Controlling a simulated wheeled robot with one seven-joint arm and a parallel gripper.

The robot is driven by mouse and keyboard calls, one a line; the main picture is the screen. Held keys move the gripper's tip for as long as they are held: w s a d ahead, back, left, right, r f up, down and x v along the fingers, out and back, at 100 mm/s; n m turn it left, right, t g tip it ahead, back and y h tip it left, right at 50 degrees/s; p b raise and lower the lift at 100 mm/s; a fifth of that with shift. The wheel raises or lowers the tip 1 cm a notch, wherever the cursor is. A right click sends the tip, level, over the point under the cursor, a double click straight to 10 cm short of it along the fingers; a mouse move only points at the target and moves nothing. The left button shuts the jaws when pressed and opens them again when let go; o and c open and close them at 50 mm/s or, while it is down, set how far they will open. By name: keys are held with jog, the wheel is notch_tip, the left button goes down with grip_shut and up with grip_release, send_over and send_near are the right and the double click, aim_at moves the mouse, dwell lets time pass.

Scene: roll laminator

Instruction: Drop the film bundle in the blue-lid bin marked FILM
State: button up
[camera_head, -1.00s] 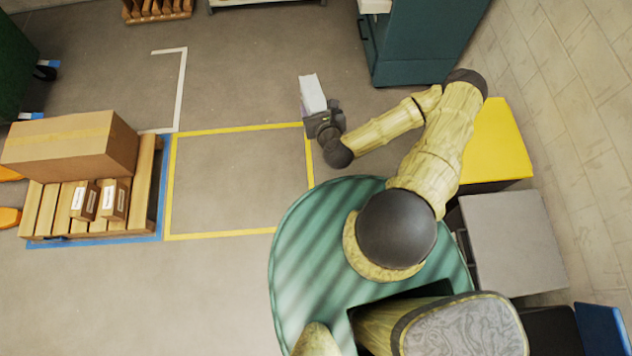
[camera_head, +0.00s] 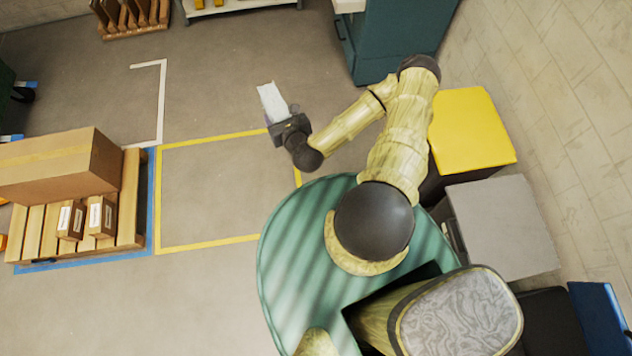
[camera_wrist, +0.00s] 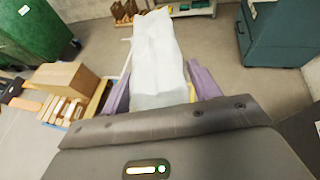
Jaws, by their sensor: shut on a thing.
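The film bundle (camera_head: 272,100) is a white, translucent, upright-looking wad. My gripper (camera_head: 284,114) is shut on its lower end and holds it out over the floor. In the wrist view the film bundle (camera_wrist: 157,55) sits between the two purple fingers of my gripper (camera_wrist: 160,88) and sticks out past them. A blue lid (camera_head: 600,318) shows at the lower right edge of the head view, partly cut off, beyond my body and far from my gripper. No FILM marking is readable.
A yellow-topped bin (camera_head: 472,130) and a grey-topped bin (camera_head: 502,228) stand along the right wall. A teal cabinet (camera_head: 395,42) is at the back. A pallet (camera_head: 130,205) with a cardboard box (camera_head: 60,165) is at left. The yellow-taped floor area (camera_head: 215,195) is clear.

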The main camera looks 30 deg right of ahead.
jog(key=w+d+f+m+h+b, duration=0.1)
jog(key=d+f+b, duration=0.4)
jog(key=f+b, duration=1.7)
jog(key=w+d+f+m+h+b, duration=0.1)
jog(key=w+d+f+b, duration=0.3)
jog(key=f+b, duration=1.9)
jog(key=w+d+f+m+h+b, duration=0.1)
jog(key=w+d+f+b, duration=0.2)
jog(key=f+b, duration=2)
jog(key=d+f, duration=0.4)
jog(key=f, duration=0.6)
jog(key=shift+w+d+f+g+h, duration=0.2)
jog(key=shift+d+f+g+h, duration=0.1)
jog(key=shift+h, duration=0.1)
notch_tip(320, 180, down, 6)
jog(key=b, duration=0.4)
jog(key=shift+a+f, duration=0.1)
jog(key=shift+f, duration=0.05)
notch_tip(320, 180, down, 4)
jog(key=b, duration=0.2)
jog(key=shift+b, duration=0.35)
jog(key=shift+r, duration=0.2)
jog(key=shift+f, duration=0.1)
